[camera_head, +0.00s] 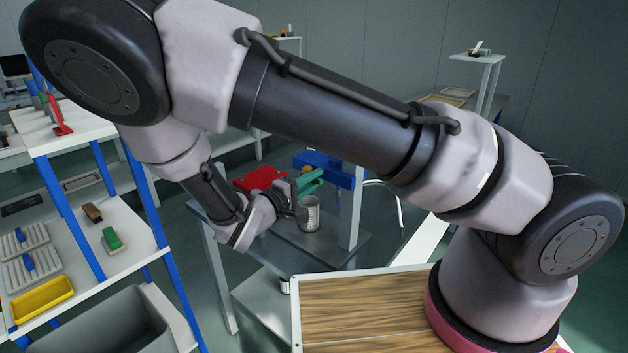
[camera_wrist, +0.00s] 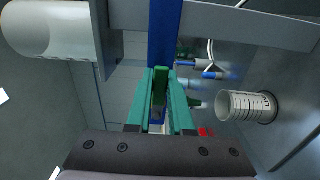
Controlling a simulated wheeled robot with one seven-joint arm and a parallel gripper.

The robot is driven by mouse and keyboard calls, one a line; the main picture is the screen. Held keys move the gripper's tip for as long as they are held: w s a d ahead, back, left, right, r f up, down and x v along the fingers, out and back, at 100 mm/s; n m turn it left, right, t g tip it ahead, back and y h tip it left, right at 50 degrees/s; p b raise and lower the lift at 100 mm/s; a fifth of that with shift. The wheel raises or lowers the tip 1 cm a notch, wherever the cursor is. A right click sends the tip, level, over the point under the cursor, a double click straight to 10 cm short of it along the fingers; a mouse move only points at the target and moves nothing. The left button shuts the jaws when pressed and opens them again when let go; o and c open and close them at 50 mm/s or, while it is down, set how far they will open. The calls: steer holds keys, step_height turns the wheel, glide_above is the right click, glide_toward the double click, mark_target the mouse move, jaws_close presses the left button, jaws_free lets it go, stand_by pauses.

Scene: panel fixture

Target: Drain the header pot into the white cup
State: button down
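A pale upright cylinder (camera_wrist: 45,28), likely the header pot, stands at the upper left of the wrist view against a grey plate; my arm hides that area in the head view. The white cup (camera_head: 309,215) stands upright on the grey table; it appears sideways in the wrist view (camera_wrist: 240,106), mouth to the left. My gripper's teal fingers (camera_head: 308,183) reach towards the blue fixture (camera_head: 333,170). In the wrist view the fingers (camera_wrist: 161,88) lie either side of a narrow green bar (camera_wrist: 160,85); whether they grip it is unclear.
A red block (camera_head: 260,178) is left of the blue fixture. A grey post (camera_head: 355,220) stands right of the cup. A wooden-topped surface (camera_head: 365,310) lies in front. A shelf rack with a yellow tray (camera_head: 42,298) and grey bin (camera_head: 115,325) stands at left.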

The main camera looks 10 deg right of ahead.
steer(key=shift+r+n, duration=0.1)
steer(key=shift+n, duration=0.2)
steer(key=n, duration=0.1)
steer(key=r+n, duration=0.1)
steer(key=n, duration=0.2)
steer(key=shift+w+a+r, duration=0.1)
steer(key=shift+a+r, duration=0.1)
steer(key=shift+r, duration=0.1)
steer(key=n, duration=0.1)
steer(key=r+n, duration=0.1)
steer(key=n, duration=0.2)
steer(key=shift+w+a+r+n, duration=0.2)
steer(key=shift+w+a+n, duration=0.1)
steer(key=shift+w+n, duration=0.1)
steer(key=shift+w+a+r+n, duration=0.2)
steer(key=shift+w+a+n, duration=0.2)
steer(key=shift+n, duration=1.05)
steer(key=shift+w+a+r+n, duration=0.15)
steer(key=shift+w+a+n, duration=0.15)
steer(key=shift+n, duration=1.1)
steer(key=shift+w+a+r+n, duration=0.25)
steer(key=shift+a+n, duration=0.2)
steer(key=shift+n, duration=1)
steer(key=shift+w, duration=0.1)
steer(key=c, duration=0.8)
jaws_free()
